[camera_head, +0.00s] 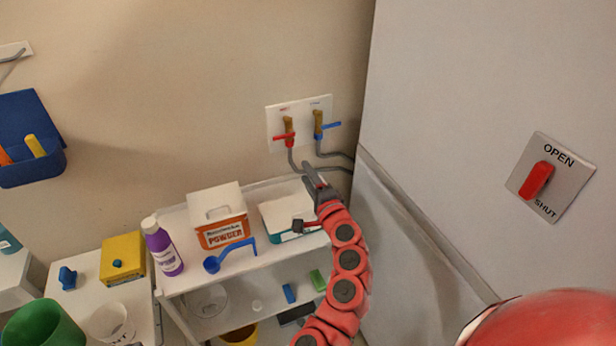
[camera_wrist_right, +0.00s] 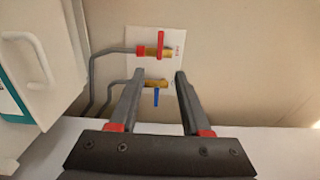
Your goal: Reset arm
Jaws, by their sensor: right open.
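My right gripper (camera_head: 312,180) is at the end of the red arm, above the right end of the white shelf, just below the wall valves. In the right wrist view my right gripper (camera_wrist_right: 153,82) shows two dark, separated fingers with red marks and nothing between them. The red-handled valve (camera_head: 289,131) and the blue-handled valve (camera_head: 319,126) are on a white wall plate; they also show ahead of the fingers in the wrist view. My left gripper is not in view. A red shape at the lower right is too partial to identify.
The white shelf (camera_head: 186,277) holds a powder box (camera_head: 216,208), a purple bottle (camera_head: 161,247), a blue scoop (camera_head: 227,255) and a white-and-teal box (camera_head: 279,213). A tall grey panel with a red OPEN/SHUT switch (camera_head: 537,180) stands at the right. Grey hoses (camera_head: 334,168) hang below the valves.

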